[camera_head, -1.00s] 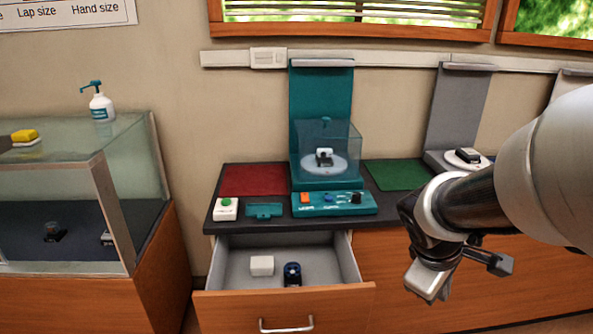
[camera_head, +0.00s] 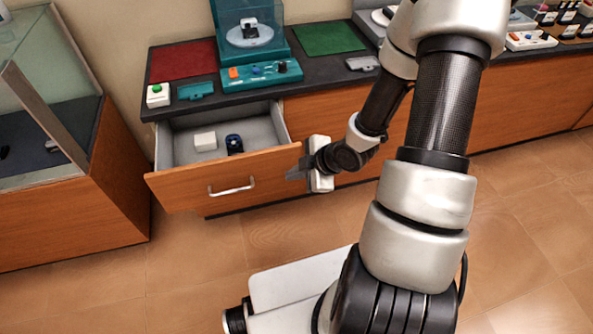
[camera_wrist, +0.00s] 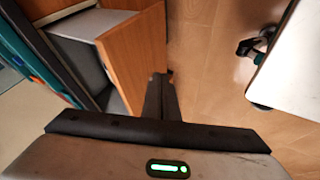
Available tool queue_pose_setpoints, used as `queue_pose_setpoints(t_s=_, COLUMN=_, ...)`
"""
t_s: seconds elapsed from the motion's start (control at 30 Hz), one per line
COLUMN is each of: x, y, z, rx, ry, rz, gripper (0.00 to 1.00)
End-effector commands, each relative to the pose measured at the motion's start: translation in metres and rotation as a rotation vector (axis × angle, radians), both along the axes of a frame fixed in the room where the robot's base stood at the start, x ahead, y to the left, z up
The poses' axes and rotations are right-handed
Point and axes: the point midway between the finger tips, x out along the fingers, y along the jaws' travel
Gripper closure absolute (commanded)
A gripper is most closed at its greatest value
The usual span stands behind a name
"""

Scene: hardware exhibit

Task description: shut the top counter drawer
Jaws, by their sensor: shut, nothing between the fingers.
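The top counter drawer (camera_head: 225,180) is pulled out from under the dark counter, with its wooden front and silver handle (camera_head: 232,188) facing me. In the wrist view, the drawer front (camera_wrist: 135,55) stands just left of and beyond my shut fingers (camera_wrist: 160,95).
The counter top (camera_head: 205,96) holds a teal exhibit (camera_head: 262,74), red and green mats and a white button box (camera_head: 158,95). A glass display case (camera_head: 50,150) stands at the left. The tiled floor (camera_head: 200,250) before the drawer is clear.

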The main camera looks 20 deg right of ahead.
Motion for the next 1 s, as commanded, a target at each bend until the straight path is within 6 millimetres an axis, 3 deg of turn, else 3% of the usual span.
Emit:
queue_pose_setpoints(t_s=0.03, x=0.005, y=0.006, z=-0.015, rx=0.001, ry=0.003, rz=0.003, gripper=1.00)
queue_pose_setpoints(t_s=0.27, x=0.029, y=0.023, z=-0.053, rx=0.000, ry=0.004, rz=0.002, gripper=1.00)
queue_pose_setpoints(t_s=0.4, x=0.052, y=0.021, z=-0.048, rx=-0.002, ry=-0.001, rz=-0.002, gripper=1.00)
queue_pose_setpoints(t_s=0.6, x=0.067, y=0.020, z=-0.048, rx=-0.001, ry=0.000, rz=-0.002, gripper=1.00)
queue_pose_setpoints(t_s=1.0, x=0.069, y=0.020, z=-0.048, rx=-0.001, ry=0.002, rz=-0.001, gripper=1.00)
